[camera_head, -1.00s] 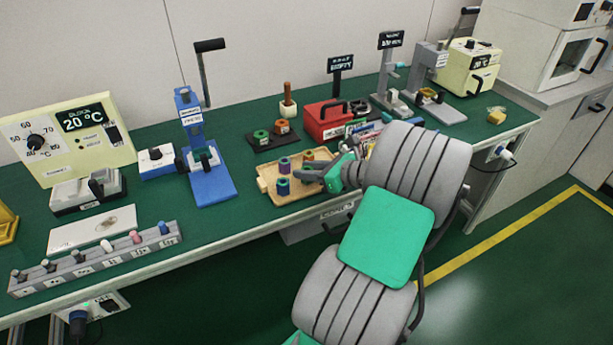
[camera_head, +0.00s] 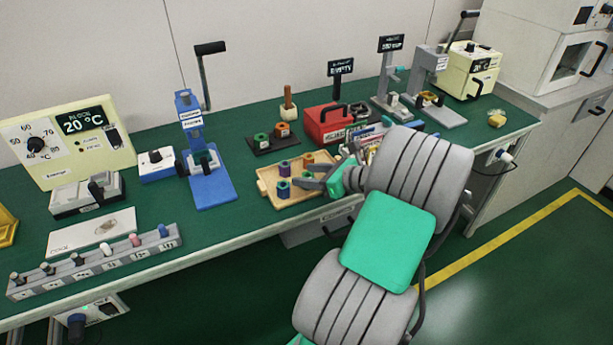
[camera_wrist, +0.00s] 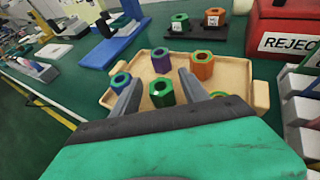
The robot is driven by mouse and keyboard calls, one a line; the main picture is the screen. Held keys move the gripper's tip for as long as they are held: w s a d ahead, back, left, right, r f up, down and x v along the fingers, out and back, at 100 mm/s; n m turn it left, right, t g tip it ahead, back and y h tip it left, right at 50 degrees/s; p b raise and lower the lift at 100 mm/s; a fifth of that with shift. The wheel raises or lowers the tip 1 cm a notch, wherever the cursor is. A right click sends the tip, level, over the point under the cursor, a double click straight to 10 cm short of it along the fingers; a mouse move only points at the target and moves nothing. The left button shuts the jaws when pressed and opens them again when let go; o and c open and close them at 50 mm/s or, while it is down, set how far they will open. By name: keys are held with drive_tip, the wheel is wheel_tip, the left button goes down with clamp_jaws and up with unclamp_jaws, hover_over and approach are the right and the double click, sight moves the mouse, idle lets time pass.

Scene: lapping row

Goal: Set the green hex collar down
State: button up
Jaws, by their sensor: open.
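A green hex collar (camera_wrist: 162,93) stands upright on the wooden tray (camera_wrist: 107,99) in the wrist view, between the two fingers of my gripper (camera_wrist: 161,80). The fingers are open, with a visible gap on each side of it. A purple collar (camera_wrist: 160,61) and an orange collar (camera_wrist: 203,65) stand behind it. A blue-green collar (camera_wrist: 120,82) is left of the left finger. Another green piece shows right of the right finger, partly hidden. In the head view my gripper (camera_head: 313,177) is low over the tray (camera_head: 268,187), and it hides the collar between the fingers.
A black stand (camera_head: 262,148) with a green and a brown collar is behind the tray. The red reject box (camera_head: 327,126) is behind and to the right. A blue press (camera_head: 212,188) stands to the left. Bench surface between press and tray is clear.

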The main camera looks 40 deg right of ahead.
drive_tip(key=p+v, duration=0.2)
drive_tip(key=v, duration=0.9)
drive_tip(key=shift+s, duration=0.3)
drive_tip(key=w+a+r+n+g+p, duration=0.25)
drive_tip(key=w+a+n+g, duration=0.2)
drive_tip(key=a+n, duration=0.5)
drive_tip(key=w+a+r+n+g+p, duration=0.25)
drive_tip(key=w+a+n+p, duration=0.2)
drive_tip(key=a+n, duration=0.5)
drive_tip(key=s+a+r+n+g+h+p, duration=0.1)
drive_tip(key=s+a+r+n+p, duration=0.1)
drive_tip(key=a+n, duration=0.5)
drive_tip(key=s+a+r+n+g+h+p, duration=0.1)
drive_tip(key=s+a+r+n+h+p, duration=0.1)
drive_tip(key=s+a+r+n+p, duration=0.1)
drive_tip(key=s+a+r+n, duration=0.1)
drive_tip(key=s+a+n, duration=0.1)
drive_tip(key=a+n, duration=0.1)
drive_tip(key=shift+s+a+n+g, duration=0.3)
drive_tip(key=shift+a+n+g, duration=0.1)
drive_tip(key=shift+a, duration=0.45)
drive_tip(key=shift+r, duration=0.15)
